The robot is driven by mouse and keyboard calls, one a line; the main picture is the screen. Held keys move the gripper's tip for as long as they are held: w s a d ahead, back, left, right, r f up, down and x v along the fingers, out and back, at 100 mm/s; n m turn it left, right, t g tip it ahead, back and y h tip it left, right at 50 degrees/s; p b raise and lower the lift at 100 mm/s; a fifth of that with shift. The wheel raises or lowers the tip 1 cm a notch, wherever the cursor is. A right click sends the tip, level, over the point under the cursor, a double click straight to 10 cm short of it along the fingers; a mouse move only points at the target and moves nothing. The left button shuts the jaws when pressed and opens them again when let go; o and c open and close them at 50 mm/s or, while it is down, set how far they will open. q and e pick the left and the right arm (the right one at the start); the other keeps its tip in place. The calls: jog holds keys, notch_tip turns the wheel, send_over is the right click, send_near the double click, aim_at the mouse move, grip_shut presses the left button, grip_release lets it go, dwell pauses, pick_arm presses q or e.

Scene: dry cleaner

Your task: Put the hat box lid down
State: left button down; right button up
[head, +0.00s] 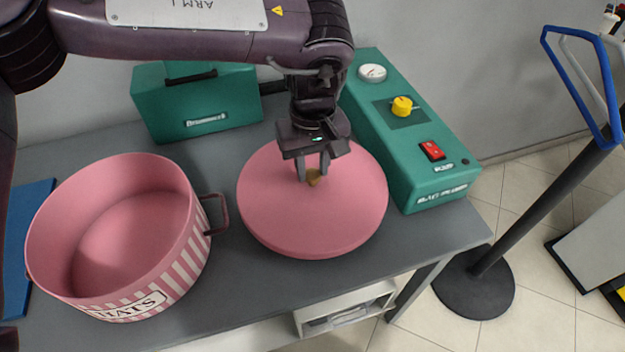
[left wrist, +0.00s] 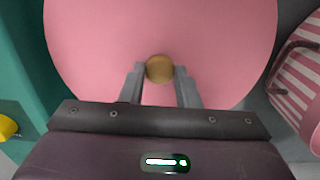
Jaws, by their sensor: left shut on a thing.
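The hat box lid (head: 290,220) is a round pink disc with a small brass-coloured knob (head: 313,177) at its middle. It is over the grey table, to the right of the hat box; I cannot tell whether it touches the table. My left gripper (head: 313,172) is above the lid with its fingers shut on the knob. The left wrist view shows the knob (left wrist: 160,69) between the two fingers, with the pink lid (left wrist: 160,30) behind it. The hat box (head: 120,235) is open and empty, pink with striped sides and a "HATS" label. My right gripper is not in view.
A green machine (head: 415,135) with a gauge, yellow knob and red switch stands close to the lid's right. A green case (head: 195,105) stands at the back. A blue item (head: 30,215) lies at the table's left. A black stand (head: 475,285) is on the floor at right.

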aim_at(313, 174)
pick_arm(q)
jog(key=shift+f, duration=2.15)
jog(key=shift+f, duration=0.1)
jog(key=c, duration=1.1)
grip_release()
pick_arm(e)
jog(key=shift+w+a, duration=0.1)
pick_arm(q)
notch_tip(313, 174, up, 11)
jog(key=shift+r+p, duration=0.15)
jog(key=shift+p, duration=0.2)
jog(key=shift+r, duration=0.45)
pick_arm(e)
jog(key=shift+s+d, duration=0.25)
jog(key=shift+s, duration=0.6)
